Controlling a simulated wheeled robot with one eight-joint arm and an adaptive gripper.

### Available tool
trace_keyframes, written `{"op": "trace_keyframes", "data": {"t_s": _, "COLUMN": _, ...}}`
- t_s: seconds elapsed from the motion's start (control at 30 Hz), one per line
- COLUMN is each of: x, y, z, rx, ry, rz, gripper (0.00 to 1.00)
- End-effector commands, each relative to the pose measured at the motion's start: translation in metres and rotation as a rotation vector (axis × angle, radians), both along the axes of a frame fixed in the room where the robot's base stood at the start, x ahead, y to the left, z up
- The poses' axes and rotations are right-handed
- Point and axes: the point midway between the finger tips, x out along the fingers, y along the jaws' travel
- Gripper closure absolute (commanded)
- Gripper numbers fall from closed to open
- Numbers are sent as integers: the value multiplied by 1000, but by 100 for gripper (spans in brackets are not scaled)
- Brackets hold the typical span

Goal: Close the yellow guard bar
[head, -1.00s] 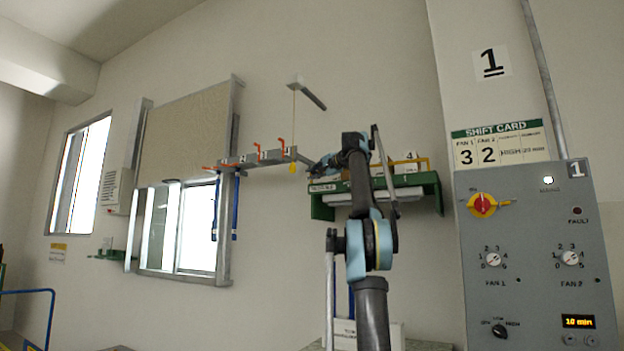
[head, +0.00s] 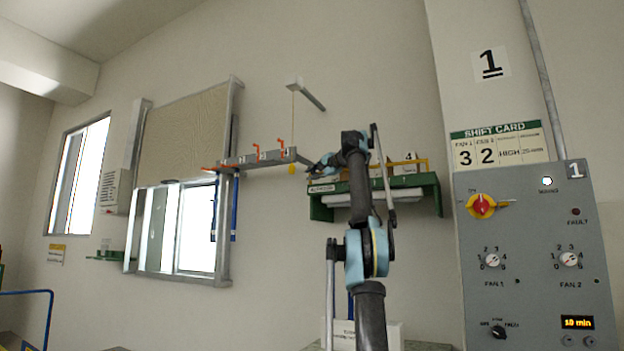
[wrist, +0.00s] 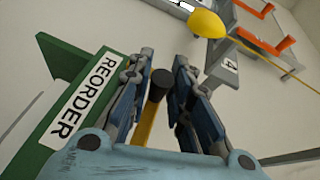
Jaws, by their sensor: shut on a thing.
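The yellow guard bar (head: 405,164) runs along the top front of a green wall shelf in the head view. In the wrist view its black-capped end (wrist: 159,84) and a yellow length (wrist: 145,124) lie between the fingers of my gripper (wrist: 161,70). My gripper is shut on the bar near this end. In the head view my gripper (head: 317,170) is small at the left end of the shelf, and its grip is too small to make out there.
The green shelf (head: 432,190) carries a REORDER label (wrist: 88,96) close beside my fingers. A grey rail (head: 250,160) with orange hooks and a yellow pull knob (wrist: 207,24) on a cord are close by. A control panel (head: 530,300) stands at right.

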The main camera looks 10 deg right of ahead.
Motion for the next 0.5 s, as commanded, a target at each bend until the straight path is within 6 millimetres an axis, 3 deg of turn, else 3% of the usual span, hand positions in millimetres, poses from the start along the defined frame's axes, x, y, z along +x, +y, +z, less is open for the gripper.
{"op": "trace_keyframes", "data": {"t_s": 0.03, "x": 2, "y": -3, "z": -2, "rx": -5, "ry": 2, "rz": -4, "gripper": 76}}
{"op": "trace_keyframes", "data": {"t_s": 0.1, "x": 2, "y": -3, "z": -2, "rx": -5, "ry": 2, "rz": -4, "gripper": 64}}
{"op": "trace_keyframes", "data": {"t_s": 0.5, "x": -2, "y": -1, "z": 0, "rx": -1, "ry": 0, "rz": -1, "gripper": 64}}
